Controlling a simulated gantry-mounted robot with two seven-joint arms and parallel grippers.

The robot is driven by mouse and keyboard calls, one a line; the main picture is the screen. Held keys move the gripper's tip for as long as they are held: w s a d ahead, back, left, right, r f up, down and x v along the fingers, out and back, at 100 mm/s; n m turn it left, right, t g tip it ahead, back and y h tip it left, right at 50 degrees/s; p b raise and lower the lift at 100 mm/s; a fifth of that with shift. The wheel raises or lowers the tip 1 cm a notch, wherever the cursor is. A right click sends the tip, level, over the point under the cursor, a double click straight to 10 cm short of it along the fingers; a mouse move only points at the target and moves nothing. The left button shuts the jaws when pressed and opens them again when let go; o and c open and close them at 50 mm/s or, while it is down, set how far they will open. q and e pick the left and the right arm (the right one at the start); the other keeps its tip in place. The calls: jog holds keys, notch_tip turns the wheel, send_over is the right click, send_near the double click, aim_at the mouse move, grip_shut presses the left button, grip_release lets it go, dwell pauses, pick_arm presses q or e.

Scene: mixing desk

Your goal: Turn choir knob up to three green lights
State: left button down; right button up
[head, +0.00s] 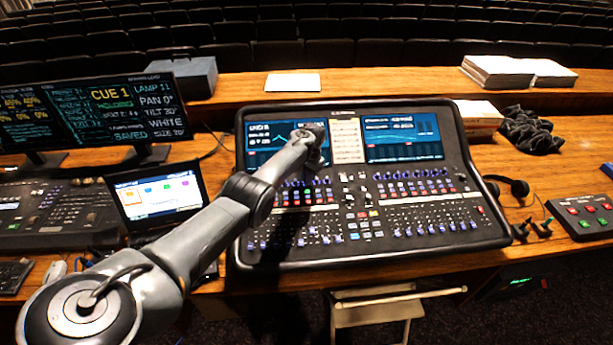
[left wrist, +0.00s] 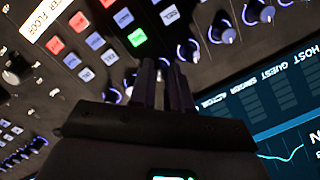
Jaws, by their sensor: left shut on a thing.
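The mixing desk (head: 375,252) stands on the wooden table with its screens at the back. My left gripper (head: 317,160) points down at the row of knobs below the left screen, and my wrist hides the spot in the head view. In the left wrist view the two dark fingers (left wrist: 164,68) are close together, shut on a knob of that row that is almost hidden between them. Neighbouring knobs (left wrist: 222,28) have bluish-purple rings. The choir label and any lights of the held knob cannot be made out. My right gripper is out of view.
Lit red, white and green buttons (left wrist: 137,37) lie close to the fingers. The desk's left screen (left wrist: 285,110) shows names such as HOST, GUEST and ACTOR. A laptop (head: 160,195) stands left of the desk; headphones (head: 520,188) and a button box (head: 582,215) lie right.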

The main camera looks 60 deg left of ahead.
pick_arm(q)
jog(key=c, duration=1.4)
grip_release()
jog(key=shift+o, duration=0.2)
jog(key=shift+r, duration=0.15)
jog(key=shift+r+p, duration=0.25)
jog(key=shift+p, duration=0.05)
notch_tip(320, 180, up, 10)
jog(key=d+p, duration=0.1)
jog(key=p, duration=0.1)
jog(key=shift+w+p, duration=0.3)
jog(key=shift+p, duration=0.05)
